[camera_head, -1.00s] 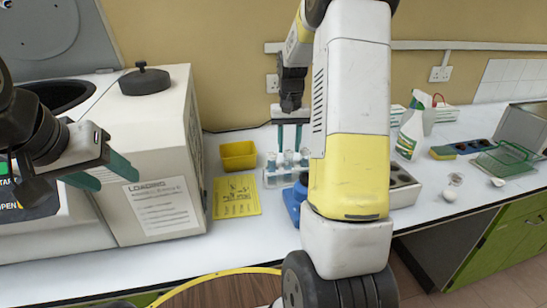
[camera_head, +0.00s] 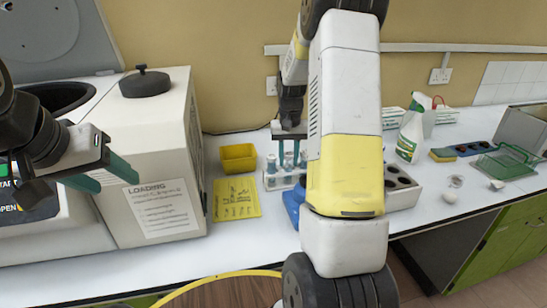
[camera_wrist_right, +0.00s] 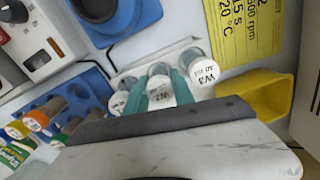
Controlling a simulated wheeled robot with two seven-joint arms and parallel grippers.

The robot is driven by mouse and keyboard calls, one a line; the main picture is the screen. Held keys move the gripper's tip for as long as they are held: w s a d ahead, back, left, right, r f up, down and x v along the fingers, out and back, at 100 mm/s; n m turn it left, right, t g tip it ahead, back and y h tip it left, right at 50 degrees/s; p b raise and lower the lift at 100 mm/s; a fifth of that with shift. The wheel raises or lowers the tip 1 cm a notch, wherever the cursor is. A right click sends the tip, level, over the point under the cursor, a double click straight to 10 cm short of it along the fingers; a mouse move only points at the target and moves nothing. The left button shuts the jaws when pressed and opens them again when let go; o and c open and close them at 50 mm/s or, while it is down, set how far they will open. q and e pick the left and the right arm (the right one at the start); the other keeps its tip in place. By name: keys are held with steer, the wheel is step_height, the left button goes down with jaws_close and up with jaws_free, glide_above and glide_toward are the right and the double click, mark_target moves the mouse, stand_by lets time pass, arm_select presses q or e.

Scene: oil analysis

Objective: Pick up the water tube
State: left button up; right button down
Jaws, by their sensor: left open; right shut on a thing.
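Several clear tubes with white caps stand in a white rack (camera_head: 284,181) on the counter. My right gripper (camera_head: 289,154) is above the rack, pointing down, and its teal fingers (camera_wrist_right: 160,92) are shut on the middle tube (camera_wrist_right: 159,72). That tube's cap has a handwritten label, hard to read, perhaps W2. A tube marked W3 (camera_wrist_right: 203,70) stands on one side and another capped tube (camera_wrist_right: 119,101) on the other. The held tube's lower end is not clear, so I cannot tell if it is lifted. My left gripper (camera_head: 105,178) is open and empty in front of the centrifuge.
A yellow box (camera_head: 238,158) and a yellow instruction sheet (camera_head: 236,198) lie left of the rack. The white centrifuge (camera_head: 160,150) stands further left. A blue device (camera_wrist_right: 103,15) is close to the rack. A spray bottle (camera_head: 410,137) stands right of my right arm.

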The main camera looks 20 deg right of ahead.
step_height(320, 180, up, 10)
steer(key=shift+r, duration=0.1)
stand_by(0.4)
stand_by(0.4)
